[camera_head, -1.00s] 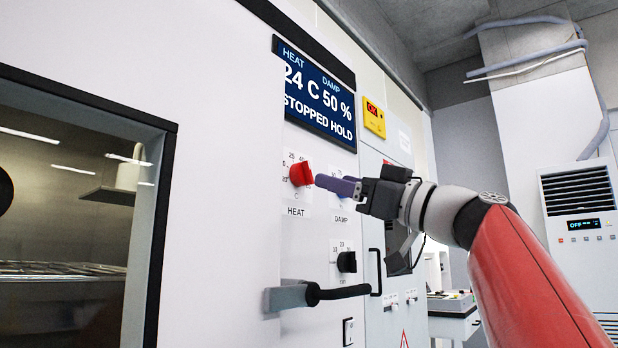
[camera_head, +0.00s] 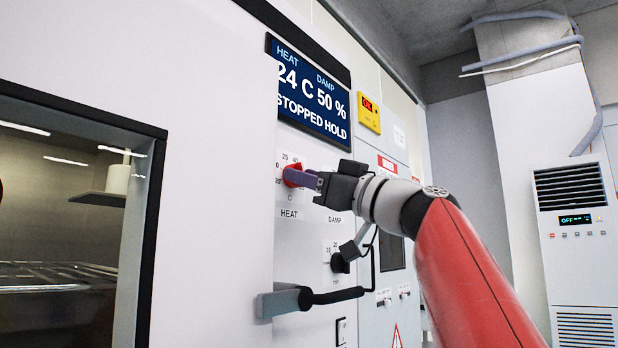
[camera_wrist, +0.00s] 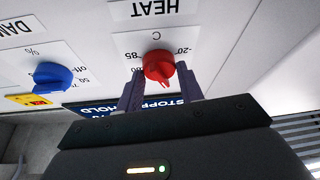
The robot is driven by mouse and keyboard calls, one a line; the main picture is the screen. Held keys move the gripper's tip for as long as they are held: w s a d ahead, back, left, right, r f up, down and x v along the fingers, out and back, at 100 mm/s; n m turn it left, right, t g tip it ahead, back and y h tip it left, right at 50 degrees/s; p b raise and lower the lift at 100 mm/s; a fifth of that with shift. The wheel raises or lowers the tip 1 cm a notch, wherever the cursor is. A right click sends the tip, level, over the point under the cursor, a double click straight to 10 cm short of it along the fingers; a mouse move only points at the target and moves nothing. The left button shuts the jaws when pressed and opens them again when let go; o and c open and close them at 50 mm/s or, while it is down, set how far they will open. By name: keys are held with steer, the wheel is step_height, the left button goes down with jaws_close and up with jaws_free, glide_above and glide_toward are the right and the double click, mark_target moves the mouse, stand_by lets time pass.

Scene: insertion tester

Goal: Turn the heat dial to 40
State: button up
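The red heat dial (camera_head: 292,170) sits on its white scale plate below the display, and it also shows in the wrist view (camera_wrist: 158,66). My gripper (camera_head: 300,177) is at the dial. In the wrist view its two purple-grey fingers (camera_wrist: 160,72) stand on either side of the dial, apart, with what looks like a narrow gap at each side. The fingers partly cover the dial in the head view. Its exact setting cannot be read. The display (camera_head: 308,95) reads HEAT 24 C, DAMP 50 %, STOPPED HOLD.
The blue damp dial (camera_wrist: 53,76) is beside the heat dial, hidden behind my gripper in the head view. A black dial (camera_head: 340,262) is lower down. A door handle (camera_head: 300,298) juts out below. A windowed door (camera_head: 150,230) is at left.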

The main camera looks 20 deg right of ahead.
steer(key=shift+c, duration=1.1)
steer(key=shift+m, duration=0.4)
steer(key=shift+s+a+r+m+t+h+p, duration=0.1)
steer(key=shift+m+t+h+p, duration=0.3)
steer(key=shift+m+h, duration=1.1)
steer(key=shift+a+f+m+t+h+p, duration=0.1)
steer(key=shift+m+t+h+p, duration=0.3)
steer(key=shift+m, duration=2.05)
steer(key=shift+s+a+r+m+t+h+p, duration=0.15)
steer(key=shift+m+t+h, duration=0.35)
steer(key=shift+m+h, duration=1.05)
steer(key=shift+w+d+m+y, duration=0.1)
steer(key=shift+m+y, duration=0.15)
steer(key=shift+m, duration=0.35)
